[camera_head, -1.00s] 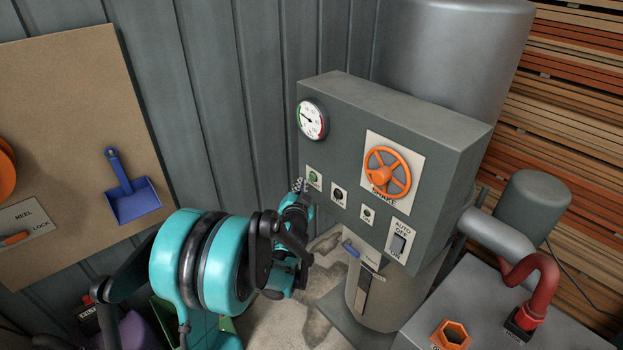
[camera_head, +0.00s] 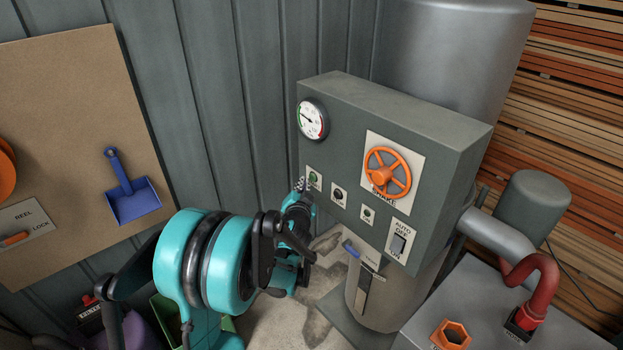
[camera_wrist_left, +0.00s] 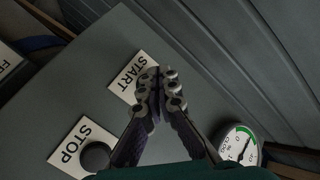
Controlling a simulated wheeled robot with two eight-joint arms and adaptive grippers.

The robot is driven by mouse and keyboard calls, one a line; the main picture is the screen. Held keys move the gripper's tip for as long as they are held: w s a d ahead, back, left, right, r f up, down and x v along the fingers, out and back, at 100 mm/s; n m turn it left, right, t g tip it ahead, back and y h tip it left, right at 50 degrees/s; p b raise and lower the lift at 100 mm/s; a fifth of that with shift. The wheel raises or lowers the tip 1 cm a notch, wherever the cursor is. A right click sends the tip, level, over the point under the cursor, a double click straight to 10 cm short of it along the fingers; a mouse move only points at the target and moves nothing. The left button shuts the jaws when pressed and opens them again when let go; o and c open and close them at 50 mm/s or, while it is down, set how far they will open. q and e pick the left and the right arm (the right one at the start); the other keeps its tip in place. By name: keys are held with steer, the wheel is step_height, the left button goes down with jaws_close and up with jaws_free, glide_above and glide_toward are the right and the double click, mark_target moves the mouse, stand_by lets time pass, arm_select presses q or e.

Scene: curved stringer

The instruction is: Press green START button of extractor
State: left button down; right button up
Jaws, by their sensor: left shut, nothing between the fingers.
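The green START button (camera_head: 314,178) is on the left edge of the grey extractor panel (camera_head: 430,135), below the gauge. My left gripper (camera_head: 301,186) is shut and empty, its fingertips right beside the START plate in the head view. In the left wrist view the shut fingertips (camera_wrist_left: 160,82) lie over the edge of the white START plate (camera_wrist_left: 128,84). They hide the button there, and I cannot tell whether they touch it. My right gripper is not in view.
The STOP button (camera_head: 338,195) is just right of START; it shows black in the left wrist view (camera_wrist_left: 95,156). A round gauge (camera_head: 312,119) and an orange handwheel (camera_head: 387,173) are on the panel. A corrugated wall (camera_head: 235,100) stands behind my arm.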

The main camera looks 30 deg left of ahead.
arm_select(q)
steer(key=shift+w, duration=0.15)
stand_by(0.5)
steer(key=shift+w+d, duration=0.15)
steer(key=shift+w, duration=0.15)
steer(key=shift+w+d, duration=0.15)
steer(key=shift+w, duration=0.2)
stand_by(0.7)
steer(key=shift+s, duration=0.1)
steer(key=shift+s+a+b, duration=0.3)
steer(key=shift+s, duration=0.35)
steer(key=shift+s, duration=0.1)
steer(key=shift+s+a, duration=0.3)
steer(key=shift+s, duration=0.45)
steer(key=shift+s+a, duration=0.35)
steer(key=shift+s, duration=0.4)
steer(key=shift+s+a, duration=0.3)
steer(key=shift+s, duration=0.45)
